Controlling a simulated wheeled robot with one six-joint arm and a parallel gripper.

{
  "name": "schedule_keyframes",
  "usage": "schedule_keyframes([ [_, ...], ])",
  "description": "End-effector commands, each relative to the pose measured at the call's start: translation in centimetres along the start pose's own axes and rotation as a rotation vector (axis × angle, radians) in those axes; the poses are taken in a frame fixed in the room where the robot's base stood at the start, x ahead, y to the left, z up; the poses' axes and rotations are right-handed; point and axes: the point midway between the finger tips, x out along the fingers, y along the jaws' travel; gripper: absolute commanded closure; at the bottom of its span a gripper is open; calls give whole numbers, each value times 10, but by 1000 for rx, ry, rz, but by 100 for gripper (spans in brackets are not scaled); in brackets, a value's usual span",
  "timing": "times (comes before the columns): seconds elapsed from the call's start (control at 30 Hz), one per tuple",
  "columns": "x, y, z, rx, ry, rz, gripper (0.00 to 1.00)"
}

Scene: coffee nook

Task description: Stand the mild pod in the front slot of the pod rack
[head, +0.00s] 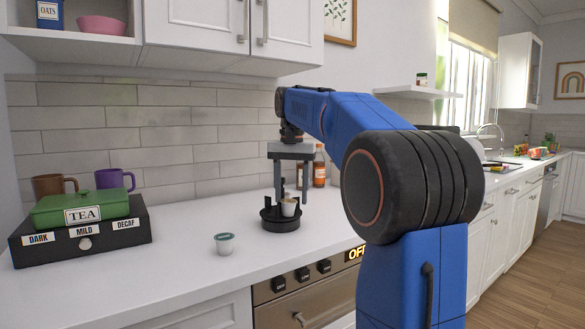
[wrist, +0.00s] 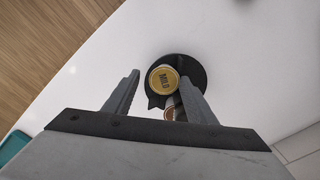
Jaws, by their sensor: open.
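The mild pod (wrist: 163,79), with a gold lid marked MILD, is between my gripper's two fingers. It also shows as a small pale cup (head: 289,208) at the front of the round black pod rack (head: 280,224). It looks roughly upright at the rack's near side; I cannot tell if it is fully seated. The dark rack base shows beside it in the wrist view (wrist: 196,72). My gripper (head: 291,194) is open above the rack and points down, its fingers (wrist: 158,90) on either side of the pod with gaps. A second pod (wrist: 175,114) with a brownish lid is partly hidden behind a finger.
A green-lidded pod (head: 224,244) stands on the white counter (head: 180,270) left of the rack. Bottles (head: 319,167) stand behind my gripper. The counter's front edge is close.

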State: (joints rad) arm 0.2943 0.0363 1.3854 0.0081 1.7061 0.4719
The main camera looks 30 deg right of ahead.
Motion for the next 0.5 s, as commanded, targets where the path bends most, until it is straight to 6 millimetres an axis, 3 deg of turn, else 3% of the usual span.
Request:
schedule_keyframes([
  [0.03,2,-2,-1,-3,-22,10,43],
  [0.3,-55,-1,-2,2,-12,7,43],
  [0.5,-81,0,-3,3,-10,6,43],
])
